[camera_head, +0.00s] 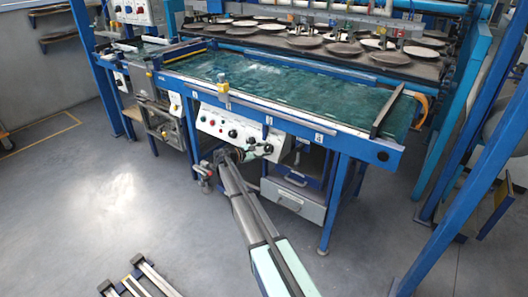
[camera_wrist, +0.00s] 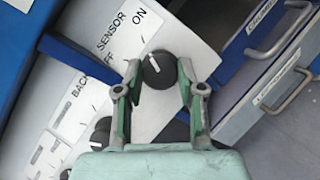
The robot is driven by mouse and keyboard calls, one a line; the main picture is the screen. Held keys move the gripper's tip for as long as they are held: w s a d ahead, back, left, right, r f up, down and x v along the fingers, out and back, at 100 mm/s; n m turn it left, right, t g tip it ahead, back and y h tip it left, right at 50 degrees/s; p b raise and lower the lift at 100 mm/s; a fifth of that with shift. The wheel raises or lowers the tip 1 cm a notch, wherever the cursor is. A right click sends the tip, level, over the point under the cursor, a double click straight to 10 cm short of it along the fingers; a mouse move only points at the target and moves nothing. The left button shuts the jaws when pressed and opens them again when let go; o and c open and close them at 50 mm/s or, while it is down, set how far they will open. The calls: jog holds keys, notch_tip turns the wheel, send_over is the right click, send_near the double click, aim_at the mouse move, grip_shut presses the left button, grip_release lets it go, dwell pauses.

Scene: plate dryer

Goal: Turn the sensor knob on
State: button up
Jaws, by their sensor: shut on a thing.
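The sensor knob (camera_wrist: 158,70) is round and black with a white pointer line, on a white panel (camera_wrist: 62,75). In the wrist view its pointer line slants to the upper left, between the ON label (camera_wrist: 138,14) and the partly covered OFF label (camera_wrist: 104,60). The word SENSOR (camera_wrist: 112,32) is printed beside them. My gripper (camera_wrist: 160,72) is shut on the knob, one finger on each side of it. In the head view my arm reaches up to the control panel (camera_head: 215,118) under the table; the knob is hard to make out there.
More black knobs (camera_wrist: 101,130) lie lower left on the panel, close to my left finger. Drawers with metal handles (camera_wrist: 285,35) are to the right in the wrist view. The green conveyor table (camera_head: 300,90) stands above the panel.

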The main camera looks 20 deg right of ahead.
jog(key=shift+w+m+g, duration=0.1)
jog(key=shift+m+g, duration=0.5)
jog(key=shift+m, duration=0.6)
jog(key=shift+y, duration=0.3)
jog(key=o, duration=1.1)
jog(key=shift+d, duration=0.1)
jog(key=v, duration=1.2)
